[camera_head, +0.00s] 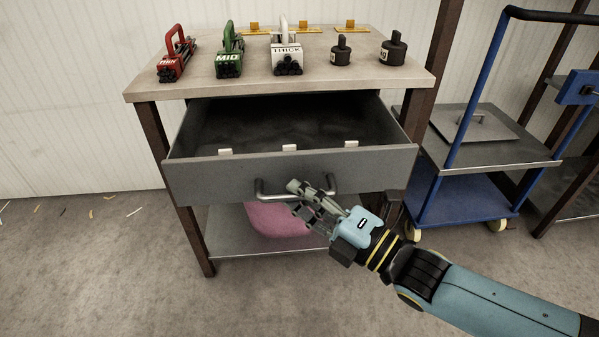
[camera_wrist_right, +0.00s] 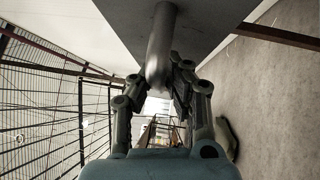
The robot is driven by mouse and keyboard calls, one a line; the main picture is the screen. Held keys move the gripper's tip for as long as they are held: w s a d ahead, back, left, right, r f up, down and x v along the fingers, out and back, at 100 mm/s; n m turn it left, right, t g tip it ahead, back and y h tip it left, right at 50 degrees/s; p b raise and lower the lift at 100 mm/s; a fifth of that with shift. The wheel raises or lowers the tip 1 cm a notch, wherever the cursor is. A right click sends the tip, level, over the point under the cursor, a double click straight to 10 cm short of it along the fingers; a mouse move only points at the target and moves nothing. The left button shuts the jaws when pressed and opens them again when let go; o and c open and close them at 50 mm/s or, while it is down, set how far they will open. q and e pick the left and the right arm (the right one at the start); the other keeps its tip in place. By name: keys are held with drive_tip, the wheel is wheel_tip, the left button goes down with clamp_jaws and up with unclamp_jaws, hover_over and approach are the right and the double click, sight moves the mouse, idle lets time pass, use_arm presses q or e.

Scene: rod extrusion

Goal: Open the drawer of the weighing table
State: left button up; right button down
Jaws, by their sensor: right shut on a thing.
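The weighing table (camera_head: 140,88) stands ahead with a light top and dark legs. Its grey drawer (camera_head: 230,180) is pulled well out, and its dark inside shows. A metal bar handle (camera_head: 268,194) runs across the drawer front. My right gripper (camera_head: 305,196) is shut on the handle, right of its middle. In the right wrist view the handle (camera_wrist_right: 162,45) runs down between the fingers of my right gripper (camera_wrist_right: 160,85), and the drawer front (camera_wrist_right: 215,20) shows above. The gripper hides part of the handle. My left gripper is not in view.
Red, green and white dies (camera_head: 286,58) and two dark weights (camera_head: 392,48) stand on the tabletop. A pink item (camera_head: 272,220) lies on the lower shelf. A blue cart (camera_head: 465,195) stands to the right. The floor at the left is mostly clear.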

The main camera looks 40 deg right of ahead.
drive_tip(key=shift+s+a+r, duration=0.2)
drive_tip(key=shift+s, duration=0.05)
drive_tip(key=c, duration=1.3)
unclamp_jaws()
drive_tip(key=shift+c, duration=0.2)
drive_tip(key=shift+f, duration=0.1)
drive_tip(key=shift+s, duration=0.2)
drive_tip(key=v, duration=1.1)
drive_tip(key=shift+s+d, duration=0.15)
drive_tip(key=shift+s, duration=0.2)
drive_tip(key=shift+f, duration=0.1)
